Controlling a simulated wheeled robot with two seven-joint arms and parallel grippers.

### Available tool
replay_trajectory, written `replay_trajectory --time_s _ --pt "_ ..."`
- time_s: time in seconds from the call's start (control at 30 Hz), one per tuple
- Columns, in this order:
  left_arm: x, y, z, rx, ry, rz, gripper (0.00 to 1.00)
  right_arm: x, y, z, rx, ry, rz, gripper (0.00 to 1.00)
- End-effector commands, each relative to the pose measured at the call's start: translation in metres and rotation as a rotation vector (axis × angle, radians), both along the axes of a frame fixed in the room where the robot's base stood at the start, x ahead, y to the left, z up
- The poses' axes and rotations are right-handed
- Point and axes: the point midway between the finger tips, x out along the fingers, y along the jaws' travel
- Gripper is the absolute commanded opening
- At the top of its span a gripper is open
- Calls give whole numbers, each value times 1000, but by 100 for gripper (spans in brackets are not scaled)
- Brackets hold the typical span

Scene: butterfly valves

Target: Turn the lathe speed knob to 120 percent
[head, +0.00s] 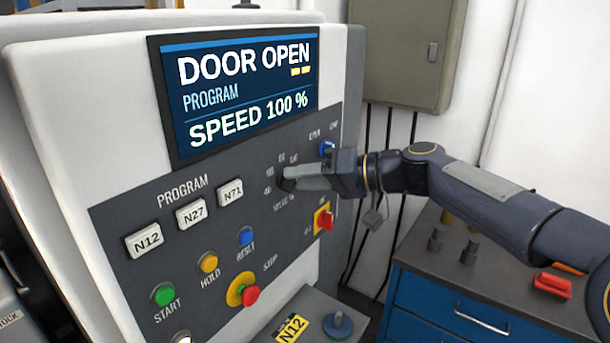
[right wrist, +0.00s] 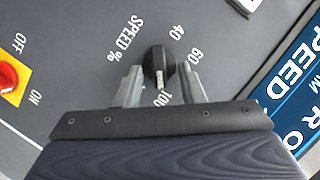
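The speed knob (right wrist: 158,66) is black with a pale pointer mark, on the grey panel among the printed numbers 40, 60 and 100. Its mark points towards 100 in the right wrist view. My right gripper (right wrist: 160,76) has one finger on each side of the knob, with the fingers apart and close to its sides; I see no clear grip on it. In the head view my right gripper (head: 290,180) covers most of the knob. The screen (head: 240,92) reads DOOR OPEN and SPEED 100 %. My left gripper is not in view.
A red switch on a yellow plate (head: 324,219) sits just below my right gripper, and a blue knob (head: 326,148) above it. A blue drawer cabinet (head: 450,312) stands at right.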

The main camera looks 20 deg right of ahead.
Motion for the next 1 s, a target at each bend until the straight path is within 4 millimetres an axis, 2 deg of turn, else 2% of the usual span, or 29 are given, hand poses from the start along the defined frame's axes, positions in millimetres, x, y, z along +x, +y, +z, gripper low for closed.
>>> replay_trajectory --time_s 0.13,0.4,0.73,1.0 --pt "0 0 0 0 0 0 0 0 0 0 0 0 0 34" --pt "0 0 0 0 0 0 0 0 0 0 1 1 0 0" --pt "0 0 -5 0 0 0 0 0 -1 -2 22 17 0 0" --pt "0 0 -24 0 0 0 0 1 -2 -7 137 106 -1 0"
